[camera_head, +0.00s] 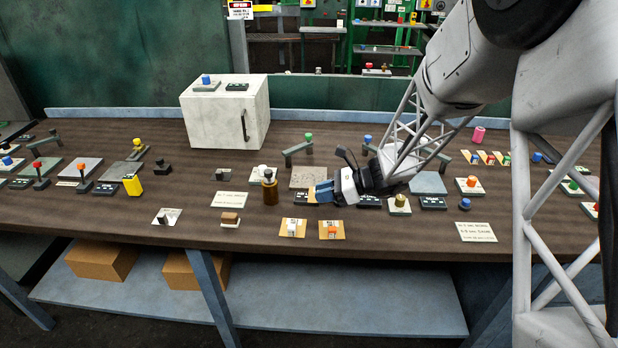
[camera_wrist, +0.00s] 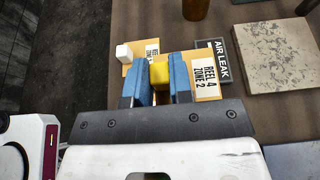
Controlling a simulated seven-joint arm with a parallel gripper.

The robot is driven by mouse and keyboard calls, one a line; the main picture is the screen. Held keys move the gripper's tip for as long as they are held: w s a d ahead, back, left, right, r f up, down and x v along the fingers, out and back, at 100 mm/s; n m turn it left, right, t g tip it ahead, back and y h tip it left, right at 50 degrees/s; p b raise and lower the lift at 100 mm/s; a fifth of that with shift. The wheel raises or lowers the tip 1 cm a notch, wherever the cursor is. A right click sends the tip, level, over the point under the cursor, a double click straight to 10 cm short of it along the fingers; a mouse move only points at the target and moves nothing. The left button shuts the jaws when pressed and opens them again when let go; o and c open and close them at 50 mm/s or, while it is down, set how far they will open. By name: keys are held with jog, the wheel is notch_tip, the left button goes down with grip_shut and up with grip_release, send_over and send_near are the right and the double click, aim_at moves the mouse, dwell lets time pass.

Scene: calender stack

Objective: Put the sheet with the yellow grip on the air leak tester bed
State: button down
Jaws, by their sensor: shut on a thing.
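My gripper (camera_head: 322,193) has blue fingers and is shut on the yellow grip (camera_wrist: 160,74) of a tan sheet (camera_wrist: 220,93). The sheet carries a white label reading "REEL 4 ZONE 2" in the wrist view. In the head view the yellow grip is hidden by the fingers. The air leak tester bed (camera_wrist: 275,58) is a speckled grey-beige square slab. It also shows in the head view (camera_head: 305,178), just behind the gripper. A dark "AIR LEAK" plate (camera_wrist: 213,53) lies along its near edge. The held sheet is beside this plate, apart from the slab; its height is unclear.
A sheet with a white grip (camera_head: 292,229) and one with an orange grip (camera_head: 332,231) lie at the front. A brown bottle (camera_head: 270,190) stands left of the bed. A grey arch with a green knob (camera_head: 308,139) stands behind it. A white cabinet (camera_head: 226,112) is farther back.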

send_over(311, 181)
jog(key=shift+f, duration=0.7)
dwell(0.4)
jog(key=shift+f, duration=0.15)
jog(key=shift+f, duration=1.65)
jog(key=shift+f, duration=0.1)
jog(key=c, duration=1)
grip_release()
